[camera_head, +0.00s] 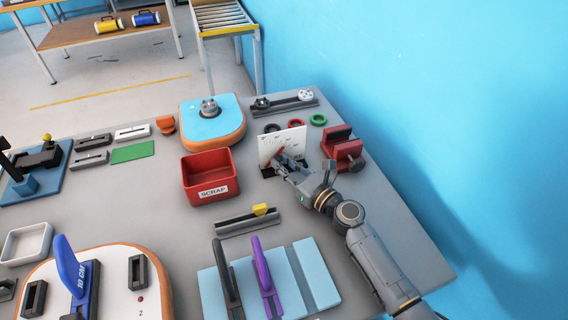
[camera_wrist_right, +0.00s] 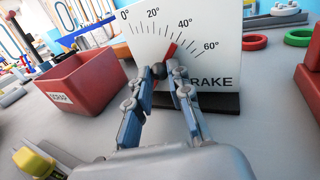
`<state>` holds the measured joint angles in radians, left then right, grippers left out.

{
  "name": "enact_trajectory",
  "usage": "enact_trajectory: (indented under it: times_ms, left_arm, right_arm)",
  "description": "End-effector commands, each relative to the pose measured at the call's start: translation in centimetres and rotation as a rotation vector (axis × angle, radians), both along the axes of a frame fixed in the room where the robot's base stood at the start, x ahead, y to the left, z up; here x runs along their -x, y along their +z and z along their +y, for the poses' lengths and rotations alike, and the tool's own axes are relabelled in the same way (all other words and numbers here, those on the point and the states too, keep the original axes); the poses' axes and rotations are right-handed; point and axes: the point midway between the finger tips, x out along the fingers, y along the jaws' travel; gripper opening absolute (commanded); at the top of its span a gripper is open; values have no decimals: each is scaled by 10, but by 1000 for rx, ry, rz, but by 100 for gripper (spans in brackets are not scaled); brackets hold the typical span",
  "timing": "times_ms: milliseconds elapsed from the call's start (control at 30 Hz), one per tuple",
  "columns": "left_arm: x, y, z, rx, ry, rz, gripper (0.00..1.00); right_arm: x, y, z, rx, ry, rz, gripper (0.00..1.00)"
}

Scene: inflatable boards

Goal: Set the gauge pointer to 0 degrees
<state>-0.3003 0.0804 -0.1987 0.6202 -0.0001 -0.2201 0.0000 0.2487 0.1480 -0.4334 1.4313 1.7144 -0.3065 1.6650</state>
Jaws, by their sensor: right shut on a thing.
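The gauge is a white upright plate (camera_head: 281,142) on a dark base, marked 0°, 20°, 40°, 60° and "BRAKE". It also shows in the right wrist view (camera_wrist_right: 215,62). Its red pointer (camera_wrist_right: 170,51) slants up and right, roughly toward the 40° label; its exact reading is partly hidden by my fingers. A dark round knob (camera_wrist_right: 158,71) shows at the fingertips. My right gripper (camera_head: 281,160) is in front of the plate, its fingers (camera_wrist_right: 168,76) closed around the lower part of the pointer. My left gripper is not in view.
A red SCRAP bin (camera_head: 209,190) stands left of the gauge, and a red block holder (camera_head: 342,150) stands close on its right. Black, red (camera_head: 298,124) and green (camera_head: 318,119) rings lie behind. A slider with a yellow knob (camera_head: 260,210) lies in front.

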Motion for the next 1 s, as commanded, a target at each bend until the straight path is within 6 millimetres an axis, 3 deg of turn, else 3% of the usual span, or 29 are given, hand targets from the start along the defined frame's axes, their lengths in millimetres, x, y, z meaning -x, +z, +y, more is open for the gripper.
enact_trajectory:
  times_ms: [267,700,1000]
  left_arm:
    - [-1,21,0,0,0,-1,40]
    - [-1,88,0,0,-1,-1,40]
    - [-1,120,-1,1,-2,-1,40]
  right_arm:
    - [1,7,3,76,0,-22,0]
    - [6,20,16,394,1,-124,0]
    - [9,20,25,581,2,-186,0]
